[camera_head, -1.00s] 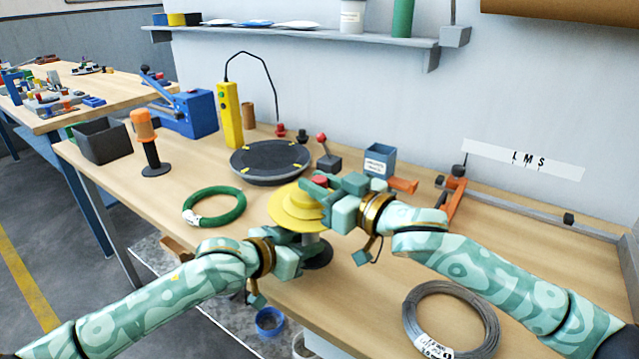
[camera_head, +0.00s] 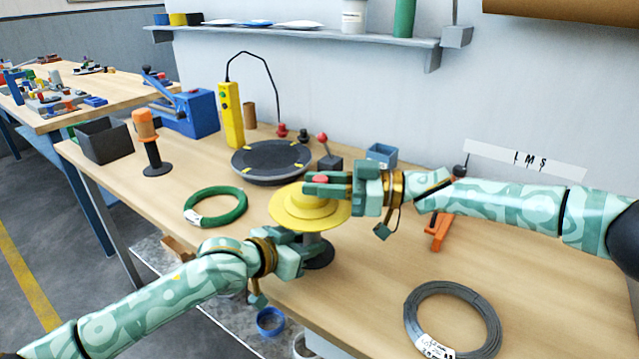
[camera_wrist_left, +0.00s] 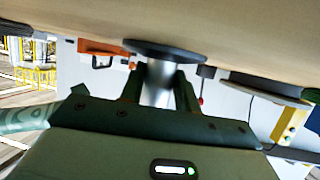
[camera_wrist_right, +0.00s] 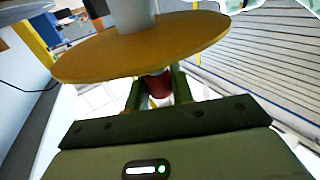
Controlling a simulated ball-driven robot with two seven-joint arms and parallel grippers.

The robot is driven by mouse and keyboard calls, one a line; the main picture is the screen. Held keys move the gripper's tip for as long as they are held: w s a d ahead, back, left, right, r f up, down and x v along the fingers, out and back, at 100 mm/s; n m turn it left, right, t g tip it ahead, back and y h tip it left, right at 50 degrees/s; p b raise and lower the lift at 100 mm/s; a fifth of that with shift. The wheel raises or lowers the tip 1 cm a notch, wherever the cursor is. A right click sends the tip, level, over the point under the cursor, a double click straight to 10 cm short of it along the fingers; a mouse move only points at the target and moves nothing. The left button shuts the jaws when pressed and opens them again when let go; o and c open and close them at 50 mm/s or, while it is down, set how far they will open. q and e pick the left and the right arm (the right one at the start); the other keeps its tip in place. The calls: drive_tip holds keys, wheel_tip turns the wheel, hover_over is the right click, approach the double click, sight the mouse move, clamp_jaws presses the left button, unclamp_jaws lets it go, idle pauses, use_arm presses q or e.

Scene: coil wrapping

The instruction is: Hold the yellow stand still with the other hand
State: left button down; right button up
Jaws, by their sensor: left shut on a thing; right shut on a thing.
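The yellow stand (camera_head: 287,212) has stepped yellow discs on a grey post with a round black base (camera_head: 320,257), standing upright near the table's front edge. My left gripper (camera_head: 314,245) is shut on the grey post below the discs; the left wrist view shows the post (camera_wrist_left: 158,82) between its fingers. My right gripper (camera_head: 320,182) is shut on the red knob (camera_head: 321,179) on top of the stand. In the right wrist view the red knob (camera_wrist_right: 157,84) is between the fingers, against the yellow disc (camera_wrist_right: 140,50).
A green coil (camera_head: 215,206) lies to the left and a grey wire coil (camera_head: 452,318) at the front right. A black turntable (camera_head: 270,161) is behind the stand.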

use_arm(q)
drive_tip(key=shift+f, duration=0.1)
use_arm(e)
drive_tip(key=n+g, duration=0.2)
drive_tip(key=g, duration=0.2)
drive_tip(key=shift+n+g, duration=0.7)
drive_tip(key=shift+g, duration=0.2)
drive_tip(key=o, duration=0.9)
drive_tip(key=shift+o, duration=0.2)
use_arm(q)
drive_tip(key=shift+a, duration=0.1)
use_arm(e)
drive_tip(key=w+d, duration=0.1)
drive_tip(key=d, duration=0.6)
drive_tip(key=shift+w+d, duration=0.15)
drive_tip(key=shift+d, duration=0.1)
drive_tip(key=shift+f, duration=0.1)
use_arm(q)
drive_tip(key=c, duration=0.9)
unclamp_jaws()
drive_tip(key=shift+c, duration=0.2)
